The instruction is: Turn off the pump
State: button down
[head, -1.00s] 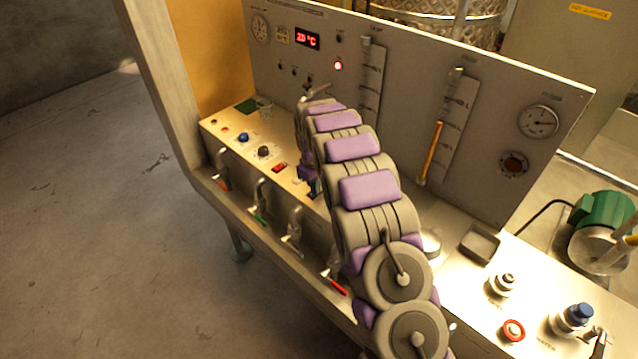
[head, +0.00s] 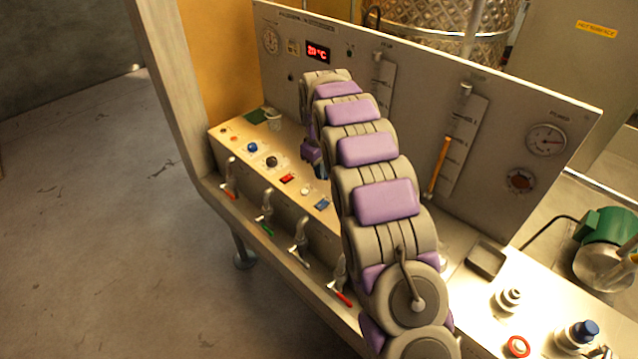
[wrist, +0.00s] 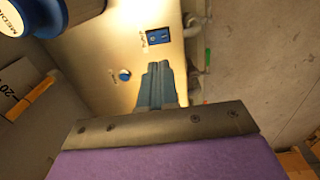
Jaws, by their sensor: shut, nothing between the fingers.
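On the sloped control panel (head: 245,150) in the head view are a red rocker switch (head: 287,178), a small pale button (head: 305,191) and a blue rocker switch (head: 322,203). Their labels are too small to read, so I cannot tell which is the pump's. My gripper (wrist: 160,68) is shut and empty in the wrist view, over the panel. A blue switch (wrist: 158,36) shows just beyond its tips, and a round blue button (wrist: 124,74) lies to their left. I cannot tell whether the tips touch the panel. My arm partly hides the gripper in the head view.
Several taps with coloured handles, one red (head: 229,193), line the trailer's front edge. An upright board (head: 400,110) with gauges and tubes stands behind. A green motor (head: 605,228) is at the right. A blue-topped fitting (head: 583,333) stands front right. Floor at left is clear.

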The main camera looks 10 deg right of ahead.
notch_tip(320, 180, up, 5)
jog(key=shift+s+a+f, duration=0.1)
jog(key=shift+a, duration=0.05)
jog(key=shift+s, duration=0.1)
dwell(0.4)
